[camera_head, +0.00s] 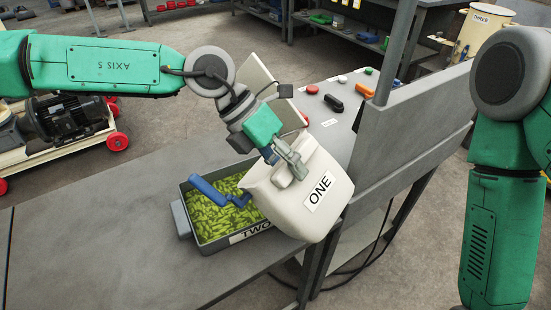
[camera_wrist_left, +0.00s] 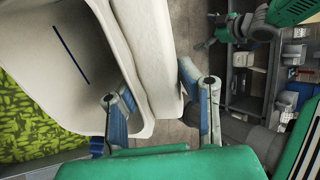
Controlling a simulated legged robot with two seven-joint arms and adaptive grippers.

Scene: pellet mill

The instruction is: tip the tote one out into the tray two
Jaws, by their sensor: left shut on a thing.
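The white tote one (camera_head: 310,195), labelled ONE, is tilted with its mouth towards the grey tray two (camera_head: 199,238), labelled TWO. My left gripper (camera_head: 290,165) is shut on the tote's wall near the rim; its fingers stand on both sides of that wall in the left wrist view (camera_wrist_left: 160,98). Green pellets (camera_head: 215,215) cover the tray's floor. They also show in the left wrist view (camera_wrist_left: 30,120). The part of the tote's inside that shows there is bare, with a dark blue line. Its lower inside is hidden. Small green and grey parts (camera_wrist_left: 225,33), apparently my right gripper, show too; their jaws are unclear.
A blue cranked piece (camera_head: 215,190) lies over the tray. The grey bench (camera_head: 110,245) is clear to the left. A grey upright panel (camera_head: 415,130) stands right of the tote. Buttons and a black handle (camera_head: 334,102) sit behind. A cream drum marked THREE (camera_head: 480,35) stands back right.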

